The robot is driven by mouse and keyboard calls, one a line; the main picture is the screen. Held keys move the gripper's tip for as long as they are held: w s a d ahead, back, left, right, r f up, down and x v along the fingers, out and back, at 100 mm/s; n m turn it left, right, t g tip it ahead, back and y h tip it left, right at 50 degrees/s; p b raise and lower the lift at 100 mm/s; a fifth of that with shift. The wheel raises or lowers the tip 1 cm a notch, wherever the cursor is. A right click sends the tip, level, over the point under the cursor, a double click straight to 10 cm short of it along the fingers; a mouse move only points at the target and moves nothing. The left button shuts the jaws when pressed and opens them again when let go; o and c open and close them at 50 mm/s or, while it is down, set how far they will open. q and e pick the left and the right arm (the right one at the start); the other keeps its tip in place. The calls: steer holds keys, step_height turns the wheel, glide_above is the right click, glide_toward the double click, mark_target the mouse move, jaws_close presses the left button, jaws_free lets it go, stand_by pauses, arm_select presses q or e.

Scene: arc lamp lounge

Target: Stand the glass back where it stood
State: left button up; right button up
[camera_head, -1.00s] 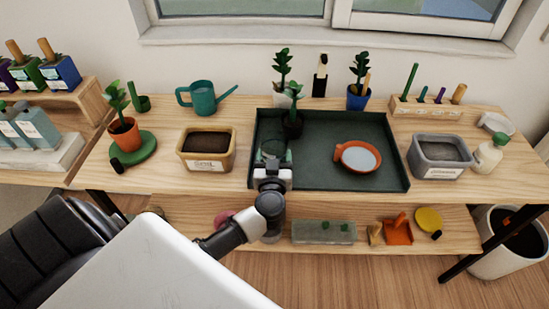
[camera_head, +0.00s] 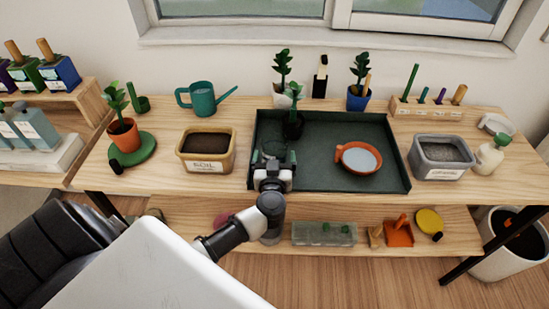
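My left gripper (camera_head: 275,158) reaches over the front left part of the dark green tray (camera_head: 340,182), pointing away from me. A faint see-through round shape (camera_head: 274,147), which looks like the glass, shows between and just beyond its fingertips. It looks upright, but its lower part is hidden by the gripper. I cannot tell whether the fingers press on it or stand just apart from it. A dark pot with a plant (camera_head: 292,126) stands right behind it in the tray. My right gripper is not in view.
An orange dish (camera_head: 359,158) lies in the tray, right of the gripper. A soil box (camera_head: 207,166) stands left of the tray and a grey box (camera_head: 441,171) right of it. Potted plants stand behind. The tray's middle front is clear.

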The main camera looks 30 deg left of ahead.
arm_select(q)
steer(key=shift+s+r, duration=0.1)
steer(key=shift+r, duration=0.05)
steer(key=v, duration=1.2)
steer(key=s+d+f+m+g+h, duration=0.1)
steer(key=s+d+f+m+h, duration=0.15)
steer(key=f, duration=0.65)
steer(key=s+d+f+m+g+h, duration=0.1)
steer(key=s+f+m+h, duration=0.2)
steer(key=f, duration=0.6)
steer(key=s+d+f+m+g+h, duration=0.1)
steer(key=s+d+f+m+h, duration=0.2)
steer(key=f, duration=0.6)
steer(key=s+a+f+g, duration=0.2)
steer(key=s+f+g, duration=0.3)
steer(key=s, duration=0.8)
steer(key=s+a+f+g, duration=0.1)
steer(key=s+f+g, duration=0.5)
steer(key=s+f, duration=0.6)
steer(key=shift+s+a+f+h, duration=0.2)
steer(key=shift+s+a+h, duration=0.15)
steer(key=shift+s+a, duration=0.1)
